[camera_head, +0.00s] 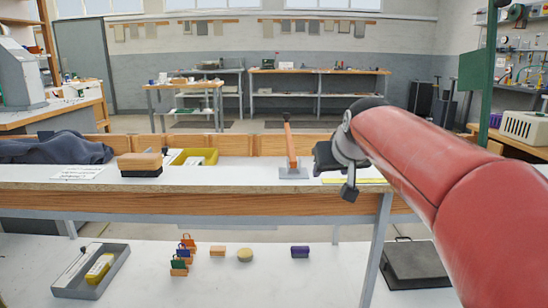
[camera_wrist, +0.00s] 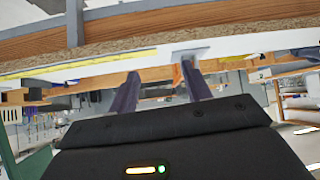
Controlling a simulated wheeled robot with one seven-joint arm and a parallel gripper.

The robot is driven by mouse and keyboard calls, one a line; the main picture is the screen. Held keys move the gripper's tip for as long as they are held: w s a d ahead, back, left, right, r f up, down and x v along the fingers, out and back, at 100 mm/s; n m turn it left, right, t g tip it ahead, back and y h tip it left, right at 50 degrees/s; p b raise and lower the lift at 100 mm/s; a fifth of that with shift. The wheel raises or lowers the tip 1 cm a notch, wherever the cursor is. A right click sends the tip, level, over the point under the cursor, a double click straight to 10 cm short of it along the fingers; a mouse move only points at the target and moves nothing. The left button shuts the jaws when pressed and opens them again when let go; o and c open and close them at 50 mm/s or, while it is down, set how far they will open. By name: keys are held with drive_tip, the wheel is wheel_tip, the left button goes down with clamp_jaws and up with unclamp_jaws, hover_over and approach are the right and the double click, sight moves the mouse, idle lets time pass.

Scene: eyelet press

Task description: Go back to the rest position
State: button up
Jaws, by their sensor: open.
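The eyelet press stands on the bench as an orange upright lever (camera_head: 291,150) on a grey base plate (camera_head: 293,173). My gripper (camera_head: 322,160) is just to the right of the press in the head view, at the end of my red arm. In the wrist view, which is tilted over, the two dark fingers (camera_wrist: 160,80) are apart with nothing between them. A light grey plate (camera_wrist: 190,52), seemingly the press base, shows near the right fingertip. I cannot tell whether the finger touches it.
The bench (camera_head: 200,204) carries a wooden-topped brush (camera_head: 139,163), a yellow bin (camera_head: 194,157), a dark cloth (camera_head: 55,148) and a yellow ruler (camera_head: 355,181). The lower shelf holds a grey tray (camera_head: 115,265), several small blocks and a black case (camera_head: 414,262). Free bench top lies left of the press.

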drive_tip(key=s+d+f+g, duration=0.1)
drive_tip(key=s+f, duration=0.5)
drive_tip(key=s, duration=0.3)
drive_tip(key=s+f+m+g, duration=0.1)
drive_tip(key=s+f, duration=0.5)
drive_tip(key=s, duration=0.4)
drive_tip(key=s+d+f+g+h, duration=0.1)
drive_tip(key=s+f+g, duration=0.1)
drive_tip(key=s+f, duration=0.5)
drive_tip(key=s, duration=0.3)
drive_tip(key=shift+s+d+m, duration=0.15)
drive_tip(key=shift+d+m, duration=0.15)
drive_tip(key=shift+d, duration=0.05)
drive_tip(key=shift+a, duration=0.1)
